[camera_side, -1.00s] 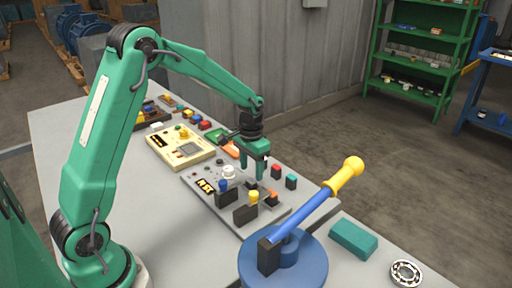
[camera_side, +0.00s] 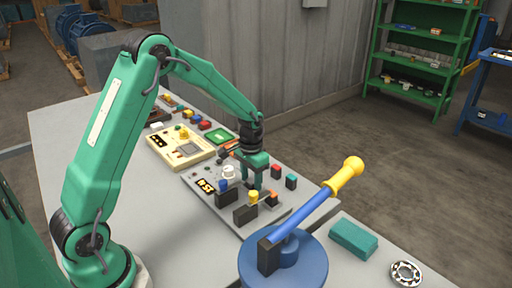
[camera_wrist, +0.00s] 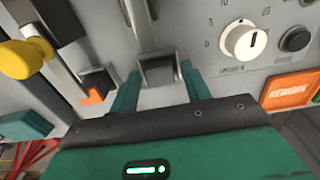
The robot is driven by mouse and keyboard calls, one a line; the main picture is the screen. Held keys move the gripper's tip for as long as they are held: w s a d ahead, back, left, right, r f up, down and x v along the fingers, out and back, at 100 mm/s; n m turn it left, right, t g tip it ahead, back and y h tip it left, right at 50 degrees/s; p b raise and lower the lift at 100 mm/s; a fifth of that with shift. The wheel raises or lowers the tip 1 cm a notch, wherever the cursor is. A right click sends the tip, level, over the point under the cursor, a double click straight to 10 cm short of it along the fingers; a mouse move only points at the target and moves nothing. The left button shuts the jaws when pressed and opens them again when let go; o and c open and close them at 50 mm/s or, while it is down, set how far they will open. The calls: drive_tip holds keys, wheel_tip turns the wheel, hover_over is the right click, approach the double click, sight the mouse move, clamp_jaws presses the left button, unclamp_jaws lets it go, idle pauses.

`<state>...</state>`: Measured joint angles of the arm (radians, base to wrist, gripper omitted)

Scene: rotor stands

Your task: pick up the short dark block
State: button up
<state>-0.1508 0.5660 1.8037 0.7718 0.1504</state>
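A short dark block (camera_wrist: 158,72) stands on the grey panel in the wrist view, between the two green fingers of my gripper (camera_wrist: 160,85). A narrow gap shows on each side of it, so the fingers look open around it and not closed on it. In the side view my gripper (camera_side: 254,182) points down, low over the panel (camera_side: 212,207). The block is hard to make out there among the fingers.
Two taller dark blocks (camera_side: 245,215) stand in front of my gripper, near a yellow knob (camera_side: 253,197). A white dial (camera_wrist: 243,40) sits to the right in the wrist view. A blue rotor stand (camera_side: 283,262) with a yellow-handled lever (camera_side: 343,177) stands at the front right.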

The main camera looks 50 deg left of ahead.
sight(253, 182)
drive_tip(key=c, duration=0.8)
drive_tip(key=shift+r, duration=0.2)
drive_tip(key=shift+r, duration=0.6)
drive_tip(key=r, duration=0.1)
drive_tip(key=d+r, duration=0.1)
drive_tip(key=r, duration=0.1)
drive_tip(key=shift+s, duration=0.15)
drive_tip(key=s+d+r, duration=0.4)
drive_tip(key=d+r, duration=0.2)
drive_tip(key=d, duration=0.3)
drive_tip(key=shift+d+r, duration=0.2)
drive_tip(key=shift+d, duration=0.2)
drive_tip(key=shift+r, duration=0.2)
drive_tip(key=shift+r, duration=1.25)
